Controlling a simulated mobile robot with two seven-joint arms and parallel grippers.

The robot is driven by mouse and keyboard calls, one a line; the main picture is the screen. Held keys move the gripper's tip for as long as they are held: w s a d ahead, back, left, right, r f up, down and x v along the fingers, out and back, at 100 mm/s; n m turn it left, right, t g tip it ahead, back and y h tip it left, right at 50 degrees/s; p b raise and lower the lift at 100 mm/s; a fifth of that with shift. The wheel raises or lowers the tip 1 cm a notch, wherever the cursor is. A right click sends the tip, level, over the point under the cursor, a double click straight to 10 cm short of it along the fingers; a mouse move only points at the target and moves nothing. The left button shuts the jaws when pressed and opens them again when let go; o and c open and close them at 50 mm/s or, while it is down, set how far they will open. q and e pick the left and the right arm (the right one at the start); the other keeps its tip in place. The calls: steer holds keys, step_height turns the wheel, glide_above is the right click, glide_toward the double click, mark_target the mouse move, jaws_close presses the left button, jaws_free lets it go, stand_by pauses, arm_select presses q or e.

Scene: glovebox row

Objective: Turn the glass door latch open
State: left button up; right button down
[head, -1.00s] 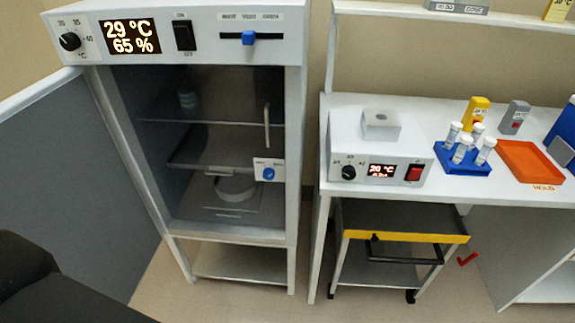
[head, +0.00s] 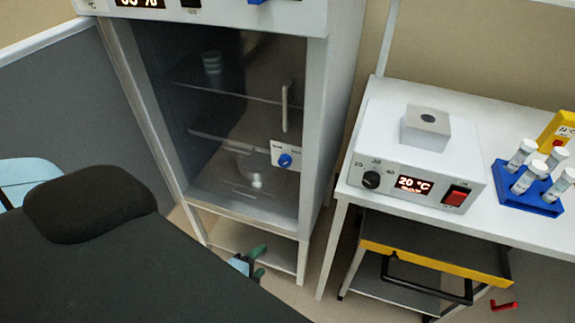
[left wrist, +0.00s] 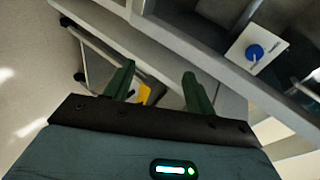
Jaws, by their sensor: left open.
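The glass door (head: 225,130) of the incubator cabinet stands closed in the head view, with a vertical handle (head: 285,107) on its right side. The latch is a blue knob (head: 285,160) on a white plate near the door's lower right edge. It also shows in the left wrist view as a blue knob (left wrist: 254,52) on its plate, at the upper right. My left gripper (head: 255,262) is low in front of the cabinet, below the latch and apart from it. In the left wrist view its green fingers (left wrist: 160,84) are open and empty. My right gripper is not in view.
A white heater box (head: 415,150) and a blue rack (head: 520,190) of capped tubes stand on the bench at right. Below is a cart with a yellow edge (head: 430,262) and black handle. A grey panel (head: 80,110) stands left of the cabinet.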

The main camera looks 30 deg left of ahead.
arm_select(q)
steer(key=w+a+r+m+t+y+b, duration=0.2)
steer(key=w+a+r+m, duration=0.15)
steer(key=w+m, duration=0.4)
steer(key=m+t+y, duration=0.2)
steer(key=m+t, duration=0.1)
steer(key=m, duration=0.5)
glide_toward(283, 163)
steer(key=w, duration=0.1)
steer(key=shift+n+h, duration=0.25)
steer(key=shift+h, duration=0.15)
steer(key=shift+a+b+x, duration=0.15)
steer(key=shift+a+x, duration=0.05)
steer(key=shift+x, duration=1.9)
steer(key=shift+a+b+x, duration=0.15)
steer(key=shift+x, duration=1.9)
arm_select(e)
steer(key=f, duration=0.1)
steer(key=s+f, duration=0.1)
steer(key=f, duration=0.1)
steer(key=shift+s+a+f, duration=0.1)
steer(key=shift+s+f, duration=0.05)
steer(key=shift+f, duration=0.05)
arm_select(q)
steer(key=c, duration=1)
